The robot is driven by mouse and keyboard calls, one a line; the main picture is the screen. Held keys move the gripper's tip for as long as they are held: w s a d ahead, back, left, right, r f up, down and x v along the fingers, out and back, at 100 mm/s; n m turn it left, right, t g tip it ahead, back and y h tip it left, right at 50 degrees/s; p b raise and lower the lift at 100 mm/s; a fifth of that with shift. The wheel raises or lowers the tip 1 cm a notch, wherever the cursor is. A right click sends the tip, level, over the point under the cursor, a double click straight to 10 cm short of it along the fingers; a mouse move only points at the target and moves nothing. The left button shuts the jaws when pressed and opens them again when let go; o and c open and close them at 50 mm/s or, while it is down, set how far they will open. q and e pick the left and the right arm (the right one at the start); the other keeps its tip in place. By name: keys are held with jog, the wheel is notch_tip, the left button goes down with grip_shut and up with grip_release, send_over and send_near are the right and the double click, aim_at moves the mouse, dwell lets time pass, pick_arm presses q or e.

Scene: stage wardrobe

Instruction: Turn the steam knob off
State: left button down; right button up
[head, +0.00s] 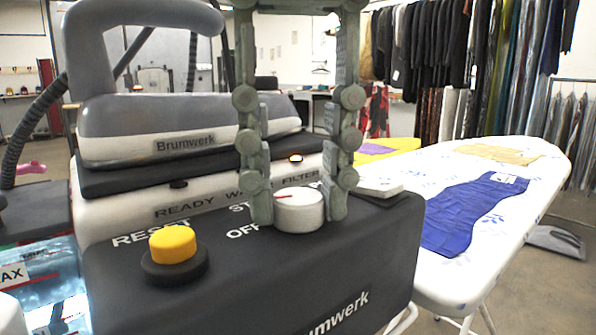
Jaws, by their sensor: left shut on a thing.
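The steam knob (299,216) is a white round dial on the dark top of the Brumwerk steam station (330,268). A short red line on its top points to the left. Lettering beginning "ST" and an "OFF" label stand left of the knob, partly hidden by a finger. My left gripper (299,208) reaches down from the top of the head view. Its two grey-green fingers straddle the knob, one on each side, and are shut on it. My right gripper is not in view.
A yellow button (173,245) stands beside "RESET", left of the knob. The grey iron (185,95) rests behind the knob. A white ironing board (480,215) with a folded blue cloth (470,215) lies to the right. A water tank (45,280) is at left.

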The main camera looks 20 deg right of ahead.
aim_at(298, 196)
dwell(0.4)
pick_arm(q)
jog(key=c, duration=1.2)
grip_release()
notch_tip(298, 196, up, 12)
jog(key=shift+r, duration=0.1)
